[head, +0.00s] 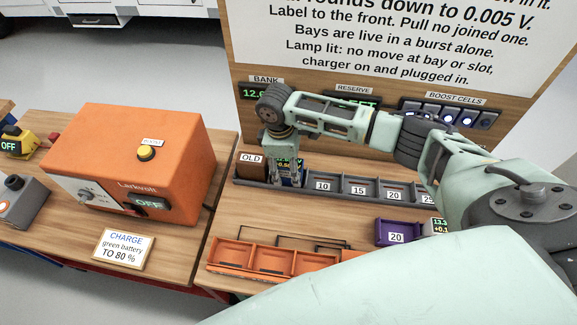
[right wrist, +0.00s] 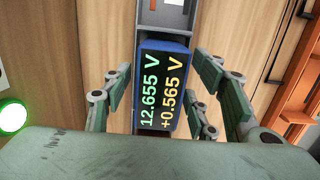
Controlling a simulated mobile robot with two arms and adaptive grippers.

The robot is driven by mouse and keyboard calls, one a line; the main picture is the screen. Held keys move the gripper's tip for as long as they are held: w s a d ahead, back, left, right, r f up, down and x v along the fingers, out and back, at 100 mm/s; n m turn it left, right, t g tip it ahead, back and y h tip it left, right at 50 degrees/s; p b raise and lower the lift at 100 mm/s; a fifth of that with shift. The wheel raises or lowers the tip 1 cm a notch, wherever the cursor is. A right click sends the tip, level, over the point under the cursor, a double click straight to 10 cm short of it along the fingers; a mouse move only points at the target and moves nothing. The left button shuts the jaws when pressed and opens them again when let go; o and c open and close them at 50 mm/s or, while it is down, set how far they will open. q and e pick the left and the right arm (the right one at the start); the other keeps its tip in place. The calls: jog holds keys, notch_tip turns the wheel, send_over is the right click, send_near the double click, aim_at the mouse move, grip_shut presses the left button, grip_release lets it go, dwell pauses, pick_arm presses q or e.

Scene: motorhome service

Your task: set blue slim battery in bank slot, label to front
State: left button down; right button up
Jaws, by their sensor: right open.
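The blue slim battery (right wrist: 163,85) stands between the fingers of my right gripper (right wrist: 165,95) in the right wrist view. Its display reads 12.655 V and +0.565 V. The fingers are spread, with a gap on both sides of it. In the head view the right gripper (head: 287,178) reaches down over the blue battery (head: 297,168), which is partly hidden by the fingers. My left gripper is not in view.
The orange charger (head: 140,150), its display reading OFF, stands to the left. Orange trays (head: 270,262) and a purple battery tray (head: 393,234) lie in front of the rail. The BANK display (head: 254,93) is on the board behind, partly covered by my right arm.

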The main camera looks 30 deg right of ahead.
jog(key=shift+r, duration=0.1)
jog(key=shift+r, duration=0.2)
jog(key=r+b, duration=0.1)
jog(key=r, duration=0.2)
jog(key=r+b, duration=0.1)
jog(key=r, duration=0.3)
jog(key=w+a+r+b, duration=0.1)
jog(key=r, duration=0.2)
jog(key=shift+r, duration=0.8)
jog(key=shift+a, duration=0.1)
